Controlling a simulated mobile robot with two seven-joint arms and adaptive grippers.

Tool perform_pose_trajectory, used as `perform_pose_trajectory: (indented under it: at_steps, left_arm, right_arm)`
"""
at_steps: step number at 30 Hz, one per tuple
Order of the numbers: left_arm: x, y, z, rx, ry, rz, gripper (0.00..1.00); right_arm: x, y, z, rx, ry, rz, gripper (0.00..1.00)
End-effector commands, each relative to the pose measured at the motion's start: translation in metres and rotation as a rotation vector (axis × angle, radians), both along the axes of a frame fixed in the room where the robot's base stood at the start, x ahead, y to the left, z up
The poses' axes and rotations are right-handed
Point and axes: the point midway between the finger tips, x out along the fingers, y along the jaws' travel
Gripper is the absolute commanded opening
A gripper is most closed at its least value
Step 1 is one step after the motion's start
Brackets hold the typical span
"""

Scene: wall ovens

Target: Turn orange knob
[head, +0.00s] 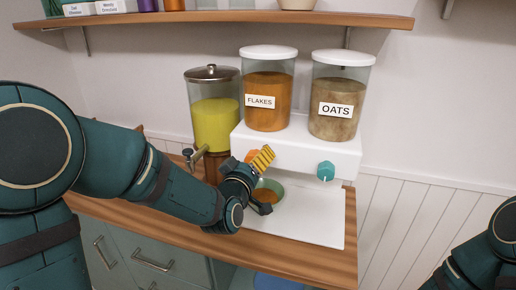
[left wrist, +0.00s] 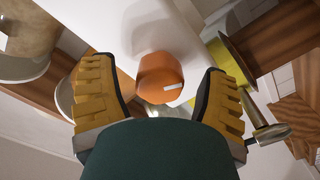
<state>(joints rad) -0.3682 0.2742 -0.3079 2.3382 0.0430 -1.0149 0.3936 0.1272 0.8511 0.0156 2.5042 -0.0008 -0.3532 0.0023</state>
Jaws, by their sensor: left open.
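The orange knob (head: 251,156) is on the white dispenser's front below the flakes jar, partly hidden by a finger of my left gripper (head: 262,172). In the left wrist view the orange knob (left wrist: 158,80), with a pale mark on its side, sits between the two spread yellow fingers of my left gripper (left wrist: 160,92). The gripper is open, with a visible gap on both sides of the knob. A green bowl (head: 279,186) with orange-brown contents stands below the knob, partly hidden by the gripper. My right gripper is not in view.
The white dispenser (head: 300,157) holds the flakes jar (head: 268,92) and the oats jar (head: 338,97), with a teal knob (head: 326,171) on the right. A yellow drink dispenser (head: 213,115) with a tap stands at left. A wooden shelf (head: 230,17) hangs above. The counter edge is close below.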

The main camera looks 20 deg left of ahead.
Motion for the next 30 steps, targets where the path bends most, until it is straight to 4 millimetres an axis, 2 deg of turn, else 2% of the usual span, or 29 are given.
perform_pose_trajectory:
  at_steps: [13, 14, 18, 20, 30]
  left_arm:
    - [-0.0021, -0.0005, -0.0006, 0.000, 0.001, 0.001, 0.75]
    - [-0.0021, -0.0004, -0.0005, 0.000, 0.001, 0.001, 0.72]
    - [-0.0021, -0.0005, -0.0003, 0.000, 0.001, 0.001, 0.23]
    - [-0.0021, -0.0005, -0.0003, 0.000, 0.001, 0.001, 0.05]
    - [-0.0019, -0.0002, -0.0004, 0.032, -0.002, 0.001, 0.05]
  right_arm:
    - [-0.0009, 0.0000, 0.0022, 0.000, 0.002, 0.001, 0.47]
    - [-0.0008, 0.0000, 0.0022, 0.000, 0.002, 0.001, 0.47]
    - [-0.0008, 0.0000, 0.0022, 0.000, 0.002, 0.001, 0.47]
    - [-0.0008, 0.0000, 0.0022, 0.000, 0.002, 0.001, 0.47]
    - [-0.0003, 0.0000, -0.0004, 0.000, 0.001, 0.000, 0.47]
